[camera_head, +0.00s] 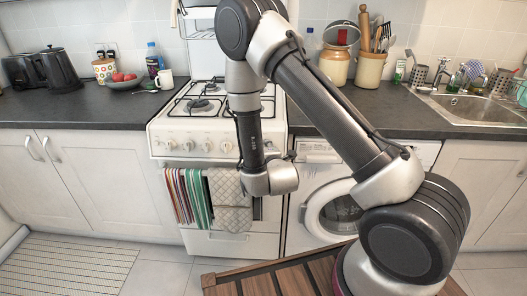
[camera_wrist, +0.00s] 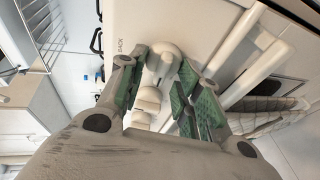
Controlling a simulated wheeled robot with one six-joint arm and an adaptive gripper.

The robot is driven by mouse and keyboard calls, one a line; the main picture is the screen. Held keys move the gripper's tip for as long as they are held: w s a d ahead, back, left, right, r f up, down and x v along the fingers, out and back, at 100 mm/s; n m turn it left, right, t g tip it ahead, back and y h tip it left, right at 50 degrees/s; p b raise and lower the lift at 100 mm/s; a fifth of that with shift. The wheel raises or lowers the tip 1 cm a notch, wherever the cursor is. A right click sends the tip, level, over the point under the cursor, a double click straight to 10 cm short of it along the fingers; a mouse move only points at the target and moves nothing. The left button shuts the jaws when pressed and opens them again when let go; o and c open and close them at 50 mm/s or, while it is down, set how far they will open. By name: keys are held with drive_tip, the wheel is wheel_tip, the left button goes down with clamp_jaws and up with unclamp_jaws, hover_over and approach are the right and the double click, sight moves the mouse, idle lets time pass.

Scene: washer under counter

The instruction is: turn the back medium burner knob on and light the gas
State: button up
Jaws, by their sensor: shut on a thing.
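The white cooker (camera_head: 200,134) stands against the counter, with a row of cream knobs (camera_head: 187,144) along its front panel. In the wrist view my gripper (camera_wrist: 162,72) has its green-padded fingers on either side of a rounded cream knob (camera_wrist: 166,58) and is shut on it. The left burner (camera_head: 198,105) shows no visible flame; other burners are partly hidden.
Striped (camera_head: 190,195) and quilted (camera_head: 229,188) towels hang on the oven front below the panel. A washer (camera_head: 335,207) stands to the right under the counter. A kettle (camera_head: 60,70) and a fruit bowl (camera_head: 122,83) are on the left counter.

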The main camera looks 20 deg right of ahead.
drive_tip(key=o, duration=0.9)
drive_tip(key=shift+s, duration=0.1)
drive_tip(key=v, duration=0.7)
drive_tip(key=shift+s, duration=0.15)
clamp_jaws()
idle(0.8)
